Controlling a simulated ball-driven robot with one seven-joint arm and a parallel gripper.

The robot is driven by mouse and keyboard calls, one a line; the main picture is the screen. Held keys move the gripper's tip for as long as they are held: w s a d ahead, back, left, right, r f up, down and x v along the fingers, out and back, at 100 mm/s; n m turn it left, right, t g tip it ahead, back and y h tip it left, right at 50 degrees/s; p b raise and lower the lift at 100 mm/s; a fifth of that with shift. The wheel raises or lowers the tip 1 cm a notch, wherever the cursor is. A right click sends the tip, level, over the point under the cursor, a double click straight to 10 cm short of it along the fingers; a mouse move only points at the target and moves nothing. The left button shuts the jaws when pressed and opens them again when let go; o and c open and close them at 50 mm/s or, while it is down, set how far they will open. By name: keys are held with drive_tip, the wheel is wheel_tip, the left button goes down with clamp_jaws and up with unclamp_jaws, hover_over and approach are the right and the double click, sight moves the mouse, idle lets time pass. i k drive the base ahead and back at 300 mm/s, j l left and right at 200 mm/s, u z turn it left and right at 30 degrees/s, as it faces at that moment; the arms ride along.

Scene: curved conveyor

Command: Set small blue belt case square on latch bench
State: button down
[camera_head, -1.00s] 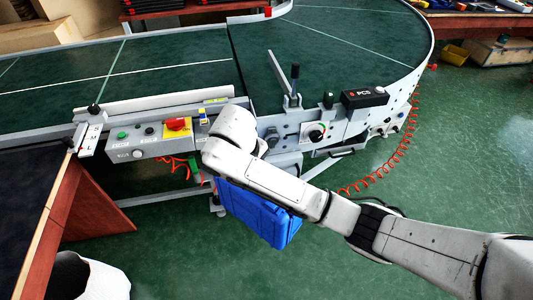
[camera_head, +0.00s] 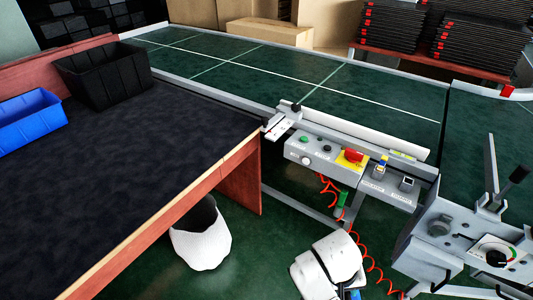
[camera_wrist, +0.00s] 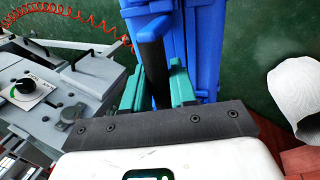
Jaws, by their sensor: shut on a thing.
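The blue case (camera_wrist: 203,45) fills the upper middle of the wrist view, with a dark bar-like handle (camera_wrist: 152,55) along its left side. My gripper (camera_wrist: 157,88) has teal fingers on both sides of this handle and is shut on it. In the head view only a sliver of blue shows below my white wrist at the bottom edge; the fingers are hidden there. A bench (camera_head: 130,150) with a dark top and a wooden edge stands at the left; my wrist is right of it and apart from it. No label shows which bench is the latch bench.
A black bin (camera_head: 105,78) and a blue bin (camera_head: 28,120) stand at the bench's far left; its nearer top is clear. A white waste bin (camera_head: 200,240) stands on the floor beside the bench. The conveyor's control box (camera_head: 335,155) and red coiled cable border the right.

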sight(168, 158)
drive_tip(key=i+l+u, duration=0.35)
drive_tip(key=l, duration=0.15)
drive_tip(key=i+l+u, duration=0.15)
drive_tip(key=l+u, duration=0.2)
drive_tip(key=l, duration=0.15)
drive_tip(key=i+l+u, duration=0.15)
drive_tip(key=l+u, duration=0.2)
drive_tip(key=l, duration=0.25)
drive_tip(key=l+u, duration=0.35)
drive_tip(key=l, duration=0.25)
drive_tip(key=l+u, duration=0.35)
drive_tip(key=l, duration=0.3)
drive_tip(key=i, duration=0.05)
